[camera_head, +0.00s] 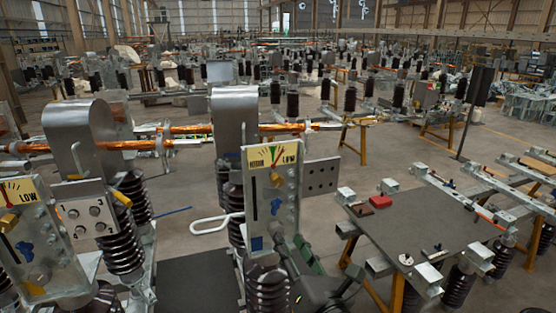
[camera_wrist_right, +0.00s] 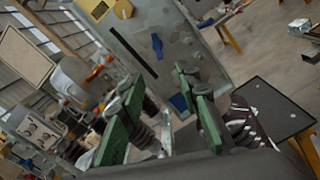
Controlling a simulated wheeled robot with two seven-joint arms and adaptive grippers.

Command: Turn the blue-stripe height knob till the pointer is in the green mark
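The dial's pointer is too small to place against the green mark. The blue knob also shows in the right wrist view (camera_wrist_right: 157,46). My right gripper (camera_wrist_right: 160,76), with green fingers, is open and empty, below the blue knob and apart from it. It shows low right of the panel (camera_head: 292,243). My left gripper is not in view.
A second similar panel (camera_head: 30,245) with a LOW dial and blue knob stands at the left edge. Ribbed insulators (camera_head: 268,287) stand under the panel; a white handle (camera_head: 210,224) juts out left.

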